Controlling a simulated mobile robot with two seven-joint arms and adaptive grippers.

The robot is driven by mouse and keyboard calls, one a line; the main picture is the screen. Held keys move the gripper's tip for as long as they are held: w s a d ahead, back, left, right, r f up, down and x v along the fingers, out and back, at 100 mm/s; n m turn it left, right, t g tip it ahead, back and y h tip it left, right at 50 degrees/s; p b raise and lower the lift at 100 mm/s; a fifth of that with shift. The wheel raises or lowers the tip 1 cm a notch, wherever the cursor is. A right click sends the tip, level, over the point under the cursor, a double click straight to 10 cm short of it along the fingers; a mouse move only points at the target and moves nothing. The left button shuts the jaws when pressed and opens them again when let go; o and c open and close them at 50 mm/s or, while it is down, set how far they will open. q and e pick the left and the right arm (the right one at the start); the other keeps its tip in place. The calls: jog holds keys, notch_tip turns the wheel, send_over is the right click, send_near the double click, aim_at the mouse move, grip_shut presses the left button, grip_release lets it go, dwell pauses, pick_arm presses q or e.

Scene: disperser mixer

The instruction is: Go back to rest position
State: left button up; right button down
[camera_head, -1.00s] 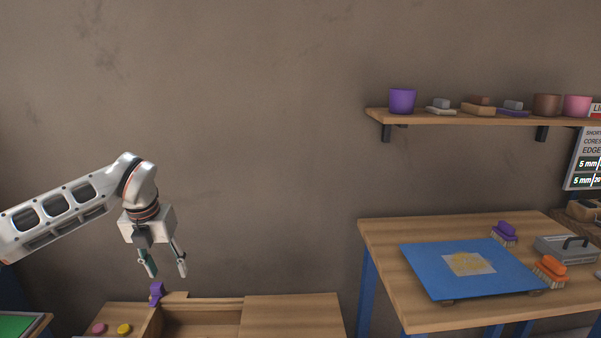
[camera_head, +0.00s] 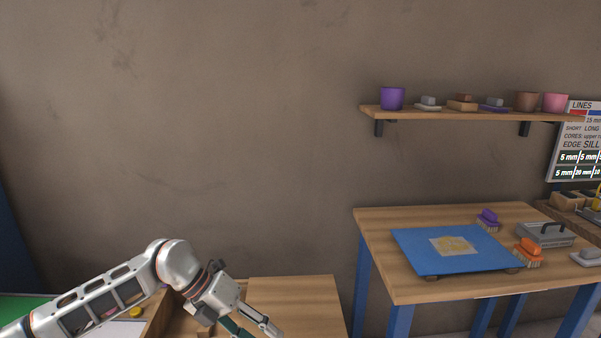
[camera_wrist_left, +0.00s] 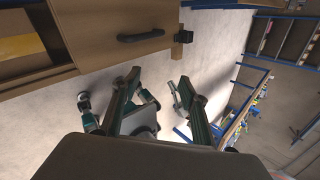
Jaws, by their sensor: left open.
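My left gripper (camera_head: 250,330) is low at the bottom of the head view, in front of the wooden cabinet (camera_head: 295,300). Its fingers are apart and partly cut off by the frame edge. In the left wrist view the left gripper (camera_wrist_left: 155,88) shows two spread fingers with nothing between them. Below them lie the pale floor and parts that look like my own base. My right gripper is not in view.
In the wrist view a wooden drawer front (camera_wrist_left: 115,30) with a dark handle lies close to the fingers. In the head view a table (camera_head: 410,285) with a blue mat (camera_head: 415,255) stands at right, under a wall shelf (camera_head: 450,113). A yellow round piece (camera_head: 136,312) lies at lower left.

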pick_arm(q)
jog(key=s+d+r+n+t+h, duration=0.45)
jog(key=s+d+n+h, duration=0.3)
jog(key=d+h, duration=0.4)
jog(key=a+f+n+t+y, duration=1.15)
jog(key=a+f+n, duration=0.2)
jog(key=n, duration=0.65)
jog(key=s+a+f+n+g+y, duration=0.2)
jog(key=s+a+f+n, duration=0.1)
jog(key=s+f, duration=0.4)
jog(key=s+a+f+n+g+y, duration=0.3)
jog(key=s+a+f+n, duration=0.1)
jog(key=s+a+f, duration=0.2)
notch_tip(320, 180, down, 3)
jog(key=shift+s+a+r+y, duration=0.2)
jog(key=shift+s+a+y, duration=0.1)
jog(key=shift+s, duration=0.55)
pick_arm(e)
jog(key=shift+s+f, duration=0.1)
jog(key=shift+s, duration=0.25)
